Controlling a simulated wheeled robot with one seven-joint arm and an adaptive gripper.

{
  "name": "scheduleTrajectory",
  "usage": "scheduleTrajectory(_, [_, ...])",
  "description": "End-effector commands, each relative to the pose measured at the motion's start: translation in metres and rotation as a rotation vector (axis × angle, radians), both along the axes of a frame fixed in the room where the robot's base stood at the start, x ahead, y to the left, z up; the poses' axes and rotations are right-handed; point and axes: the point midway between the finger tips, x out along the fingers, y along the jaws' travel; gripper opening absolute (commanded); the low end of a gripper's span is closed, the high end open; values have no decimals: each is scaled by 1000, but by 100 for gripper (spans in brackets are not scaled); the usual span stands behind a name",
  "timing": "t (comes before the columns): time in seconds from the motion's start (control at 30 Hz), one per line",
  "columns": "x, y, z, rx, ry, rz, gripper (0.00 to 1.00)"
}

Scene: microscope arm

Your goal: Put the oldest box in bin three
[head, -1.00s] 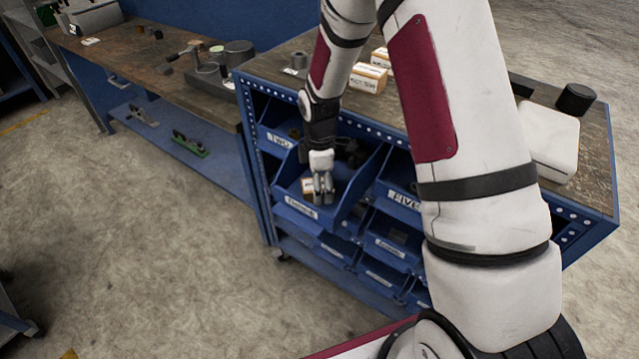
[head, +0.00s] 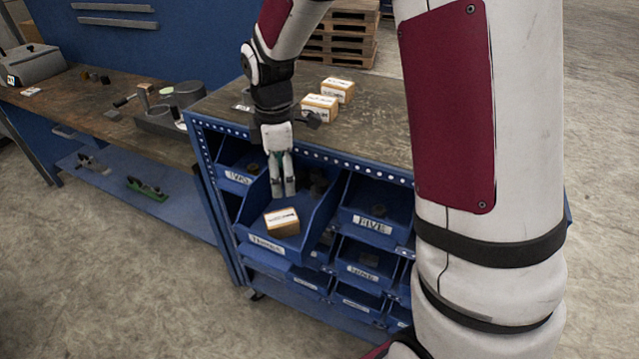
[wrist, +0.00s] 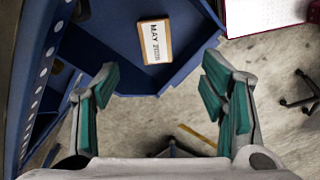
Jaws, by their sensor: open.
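A small white and tan box (head: 282,222) lies in the front of a large pulled-out blue bin (head: 240,222), whose front label I cannot read clearly. In the wrist view the box (wrist: 154,42) shows the word MAY and smaller print. My gripper (head: 284,190) points down over the bin, behind the box. The wrist view shows its teal-padded fingers (wrist: 160,82) spread apart and empty, with the box beyond them. Two similar boxes, a nearer one (head: 320,107) and a farther one (head: 338,90), sit on the bench top; their print is too small to read.
Bins labelled TWO (head: 238,172) and FIVE (head: 373,222) flank the large bin, with smaller labelled bins below. A second workbench (head: 100,110) with tools stands at left. My arm hides the right part of the cabinet. Concrete floor in front is clear.

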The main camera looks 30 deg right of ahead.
Motion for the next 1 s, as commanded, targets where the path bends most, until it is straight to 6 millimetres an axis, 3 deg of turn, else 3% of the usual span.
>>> scheduleTrajectory(0.03, [-9,-1,20,-5,-28,-55,66])
scheduleTrajectory(0.2, [-51,-2,76,1,-111,-304,66])
scheduleTrajectory(0.5, [-139,-4,140,89,-252,-743,66])
scheduleTrajectory(0.8, [-219,-3,160,245,-341,-1127,66])
scheduleTrajectory(1.0, [-241,-2,159,303,-356,-1243,66])
